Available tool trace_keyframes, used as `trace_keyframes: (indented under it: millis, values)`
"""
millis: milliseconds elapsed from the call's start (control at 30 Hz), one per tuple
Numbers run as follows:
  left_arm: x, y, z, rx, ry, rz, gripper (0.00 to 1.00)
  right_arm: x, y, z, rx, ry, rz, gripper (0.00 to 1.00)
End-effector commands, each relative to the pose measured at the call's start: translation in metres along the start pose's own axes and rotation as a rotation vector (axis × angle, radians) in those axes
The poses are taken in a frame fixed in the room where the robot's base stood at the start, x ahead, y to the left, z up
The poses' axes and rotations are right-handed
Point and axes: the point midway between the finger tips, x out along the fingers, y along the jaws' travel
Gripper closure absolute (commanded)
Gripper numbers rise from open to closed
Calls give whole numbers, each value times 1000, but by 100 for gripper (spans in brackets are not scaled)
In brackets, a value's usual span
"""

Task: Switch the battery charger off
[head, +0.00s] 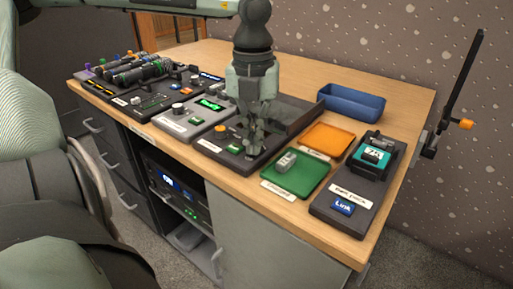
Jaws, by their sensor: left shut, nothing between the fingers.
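My left gripper (254,143) points straight down at a dark box-like unit (218,147) in the middle of the table. Its fingers are shut and empty, at or just above the unit's top; contact cannot be told. The unit has a yellow knob (220,128), a small green-lit part (234,149) and a white label. The labels are too small for me to tell which unit is the battery charger. My right gripper is out of view.
A green tray (306,188) holding a small grey piece, an orange tray (327,138) and a blue bin (352,103) lie right of the gripper. Several control panels (190,121) fill the left. A black lever (459,85) stands at the table's right edge.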

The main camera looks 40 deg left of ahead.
Motion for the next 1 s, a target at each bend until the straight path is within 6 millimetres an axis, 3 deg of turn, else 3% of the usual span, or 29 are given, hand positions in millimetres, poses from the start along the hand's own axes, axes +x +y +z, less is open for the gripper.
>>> trace_keyframes:
  millis: [700, 1000]
  values:
    - [-61, 0, 1, 0, -4, -1, 100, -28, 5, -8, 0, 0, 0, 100]
    - [-68, 0, 0, 0, -2, 0, 100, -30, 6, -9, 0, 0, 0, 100]
